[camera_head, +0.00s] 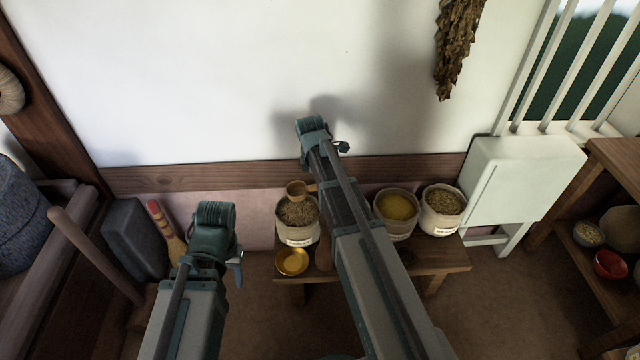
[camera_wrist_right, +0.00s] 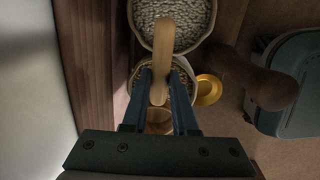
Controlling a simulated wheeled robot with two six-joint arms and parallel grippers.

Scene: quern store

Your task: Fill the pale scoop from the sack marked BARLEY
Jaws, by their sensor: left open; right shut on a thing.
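The pale scoop (camera_head: 296,188) shows as a small tan cup over the back of the leftmost sack (camera_head: 298,212), which holds brownish grain. My right gripper (camera_wrist_right: 162,76) is shut on its handle (camera_wrist_right: 160,50). In the head view my right arm hides these jaws. The scoop's cup (camera_wrist_right: 159,120) shows low between the fingers; I cannot tell whether it holds grain or touches it. The sack's white label (camera_head: 300,242) is too small to read. My left gripper (camera_head: 238,266) is open and empty, left of the bench and apart from the sacks.
A yellow-grain sack (camera_head: 397,207) and a brown-grain sack (camera_head: 443,200) stand right on the bench (camera_head: 440,257). A pale-grain sack (camera_wrist_right: 172,14) adjoins the scoop's sack. A brass bowl (camera_head: 291,262) and a dark brown object (camera_head: 323,256) sit in front. The wall (camera_head: 200,80) is close behind.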

